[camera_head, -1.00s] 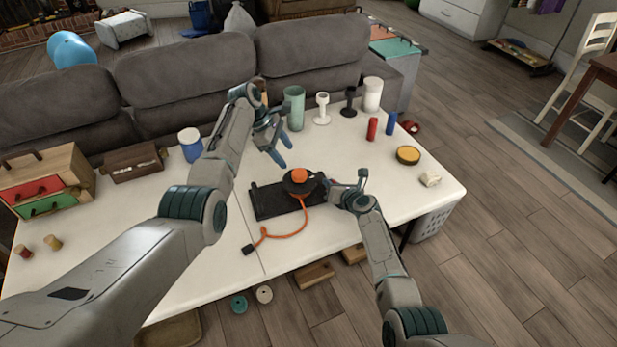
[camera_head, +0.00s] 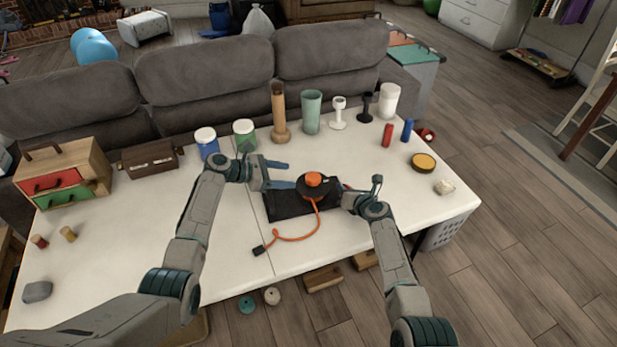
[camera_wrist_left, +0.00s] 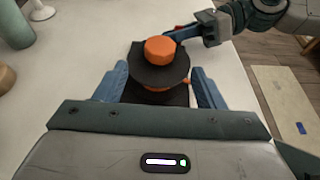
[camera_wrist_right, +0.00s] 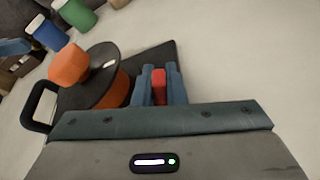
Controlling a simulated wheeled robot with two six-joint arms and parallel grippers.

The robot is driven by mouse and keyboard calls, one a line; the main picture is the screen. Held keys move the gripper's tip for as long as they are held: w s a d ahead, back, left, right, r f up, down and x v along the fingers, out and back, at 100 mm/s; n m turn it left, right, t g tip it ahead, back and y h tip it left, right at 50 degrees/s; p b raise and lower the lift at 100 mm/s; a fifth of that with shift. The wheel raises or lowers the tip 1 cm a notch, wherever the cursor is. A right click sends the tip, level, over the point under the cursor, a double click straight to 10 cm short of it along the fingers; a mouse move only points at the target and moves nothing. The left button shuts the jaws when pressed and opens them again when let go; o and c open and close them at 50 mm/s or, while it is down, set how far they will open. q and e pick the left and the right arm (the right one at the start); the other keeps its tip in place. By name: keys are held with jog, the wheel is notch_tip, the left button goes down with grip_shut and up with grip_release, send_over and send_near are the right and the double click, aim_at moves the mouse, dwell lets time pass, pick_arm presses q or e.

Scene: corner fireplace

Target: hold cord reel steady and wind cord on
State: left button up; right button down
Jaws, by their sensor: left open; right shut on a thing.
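The cord reel has a black disc (camera_head: 317,190) with an orange knob (camera_head: 313,179) on top. It stands on a black base (camera_head: 283,208) on the white table. Its orange cord (camera_head: 291,239) trails toward the front left and ends in a black plug (camera_head: 258,250). My left gripper (camera_head: 289,175) is open at the reel's left; in the left wrist view (camera_wrist_left: 160,84) the reel shows between and beyond its fingers. My right gripper (camera_wrist_right: 159,82) is shut on a small red piece (camera_wrist_right: 159,92) beside the reel. How that piece joins the base is hidden.
Several jars, cups and a tall brown holder (camera_head: 279,112) line the table's back edge. A wooden drawer box (camera_head: 88,172) is at the left.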

aim_at(308, 177)
pick_arm(q)
jog(key=x, duration=0.8)
jog(key=shift+w+d+f, duration=0.1)
jog(key=shift+d+f, duration=0.05)
jog(key=shift+d, duration=0.05)
jog(key=c, duration=1)
jog(key=shift+o, duration=0.2)
jog(key=shift+w, duration=0.1)
jog(key=shift+m+g, duration=0.8)
jog(key=shift+g, duration=0.1)
jog(key=o, duration=1)
jog(key=shift+c, duration=0.2)
jog(key=shift+a+h, duration=0.2)
jog(key=shift+h, duration=0.1)
jog(key=v, duration=1.1)
jog(key=shift+a, duration=0.35)
